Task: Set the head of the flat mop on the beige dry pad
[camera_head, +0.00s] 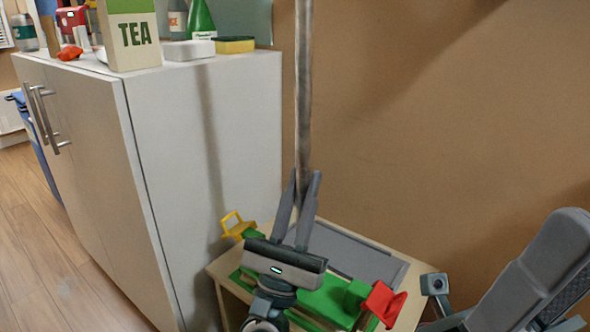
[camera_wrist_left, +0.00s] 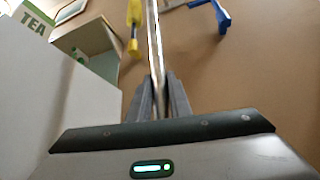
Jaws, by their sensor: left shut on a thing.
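The flat mop's grey pole (camera_head: 303,90) rises upright in front of the brown wall. My left gripper (camera_head: 304,185) is shut on the pole, with one finger on each side. In the left wrist view the pole (camera_wrist_left: 153,45) runs up from between the fingers (camera_wrist_left: 158,95). The mop head is not clearly seen; my gripper hides what lies below it. I cannot make out the beige dry pad. My right gripper is not in view; a grey part at the right edge seems to belong to my right arm.
A low wooden stand (camera_head: 225,275) below my left gripper holds a grey panel (camera_head: 355,254), green pieces, a red piece (camera_head: 383,303) and a yellow piece (camera_head: 236,224). A tall white cabinet (camera_head: 210,140) stands at left with a tea box (camera_head: 131,35) and a sponge (camera_head: 234,45) on top.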

